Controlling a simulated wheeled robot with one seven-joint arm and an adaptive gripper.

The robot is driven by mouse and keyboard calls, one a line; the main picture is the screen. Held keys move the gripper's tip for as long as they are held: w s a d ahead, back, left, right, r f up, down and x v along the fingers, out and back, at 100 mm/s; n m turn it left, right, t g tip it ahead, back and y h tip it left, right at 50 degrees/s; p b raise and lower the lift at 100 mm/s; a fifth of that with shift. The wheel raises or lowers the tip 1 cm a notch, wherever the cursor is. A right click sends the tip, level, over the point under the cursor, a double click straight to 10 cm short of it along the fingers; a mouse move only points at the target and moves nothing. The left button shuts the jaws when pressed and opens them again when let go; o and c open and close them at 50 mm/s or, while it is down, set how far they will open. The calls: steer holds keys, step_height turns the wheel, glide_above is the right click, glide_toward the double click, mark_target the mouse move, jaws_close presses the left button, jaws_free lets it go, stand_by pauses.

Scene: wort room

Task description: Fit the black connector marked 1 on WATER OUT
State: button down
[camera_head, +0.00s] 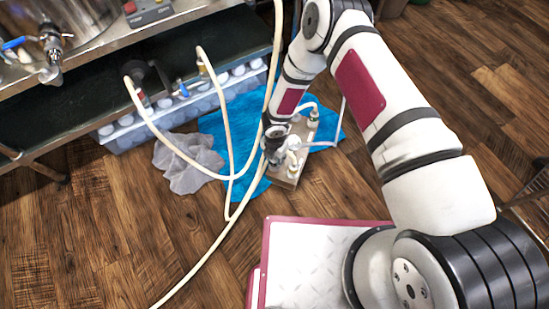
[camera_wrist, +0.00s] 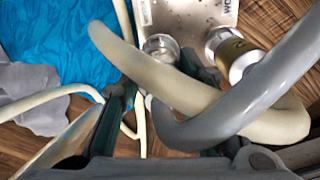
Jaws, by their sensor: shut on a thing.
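My gripper (camera_head: 274,148) reaches down to the near left side of a small metal unit with several pipe fittings (camera_head: 302,133). In the wrist view my gripper (camera_wrist: 168,98) has its dark fingers on both sides of a thick cream hose (camera_wrist: 180,92), shut on its end. The hose and a grey hose (camera_wrist: 245,95) hide what is between the fingertips, so the black connector and its number cannot be made out. Just beyond are a silver fitting (camera_wrist: 160,46) and a brass-coloured fitting (camera_wrist: 235,52) on the metal plate (camera_wrist: 190,15). Lettering on the plate is cut off; I cannot read WATER OUT.
A grey cloth (camera_head: 188,163) lies to the left. Cream hoses (camera_head: 165,138) loop from under the steel bench (camera_head: 100,52), near a bottle crate (camera_head: 120,138). Floor at lower left is mostly clear.

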steer(key=c, duration=1.1)
jaws_free()
step_height(320, 180, up, 12)
steer(key=shift+f, duration=0.1)
